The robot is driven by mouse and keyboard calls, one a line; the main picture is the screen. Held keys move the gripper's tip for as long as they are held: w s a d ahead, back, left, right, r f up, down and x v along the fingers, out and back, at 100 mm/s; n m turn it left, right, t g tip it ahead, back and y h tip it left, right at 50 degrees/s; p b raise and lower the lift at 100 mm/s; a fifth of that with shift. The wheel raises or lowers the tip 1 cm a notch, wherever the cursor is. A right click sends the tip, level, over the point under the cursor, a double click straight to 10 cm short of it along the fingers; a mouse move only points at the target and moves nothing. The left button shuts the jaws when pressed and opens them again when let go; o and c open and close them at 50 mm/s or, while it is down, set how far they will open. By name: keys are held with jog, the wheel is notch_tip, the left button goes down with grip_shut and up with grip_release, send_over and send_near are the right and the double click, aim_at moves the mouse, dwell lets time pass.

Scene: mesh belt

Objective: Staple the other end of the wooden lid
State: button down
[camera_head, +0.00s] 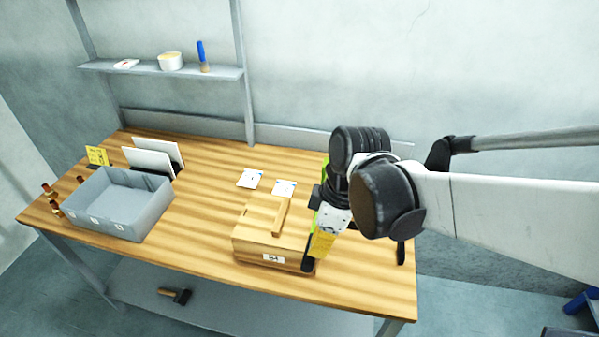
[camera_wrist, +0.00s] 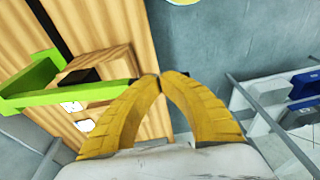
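The wooden box with its lid (camera_head: 250,232) sits near the front edge of the workbench, a wooden bar (camera_head: 283,215) along its top and a white label on its front. In the wrist view the box (camera_wrist: 112,62) is partly behind the stapler. My gripper (camera_head: 316,250) is at the box's right side, with yellow fingers pointing down. In the wrist view its fingertips (camera_wrist: 158,79) nearly meet, shut on the green and black stapler (camera_wrist: 40,97), which extends left across the box. The stapler (camera_head: 315,200) is partly hidden in the head view; I cannot tell whether it touches the lid.
A grey bin (camera_head: 152,212) stands on the bench (camera_head: 200,262) at left, with white panels in a rack (camera_head: 150,158) behind it. Two paper cards (camera_head: 250,178) lie behind the box. A shelf (camera_head: 222,72) holds small items. A hammer (camera_head: 180,295) lies on the lower shelf.

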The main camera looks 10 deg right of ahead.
jog(key=v, duration=0.5)
jog(key=shift+r, duration=0.1)
dwell(0.7)
jog(key=s+d+r+m+t+h, duration=0.15)
jog(key=d+m+t, duration=0.45)
jog(key=m, duration=0.7)
notch_tip(320, 180, down, 12)
jog(key=b, duration=1.2)
jog(key=shift+w+a+t+h+b, duration=0.2)
jog(key=shift+a+t+h+b, duration=0.15)
jog(key=shift+t+h, duration=0.1)
jog(key=shift+f, duration=0.15)
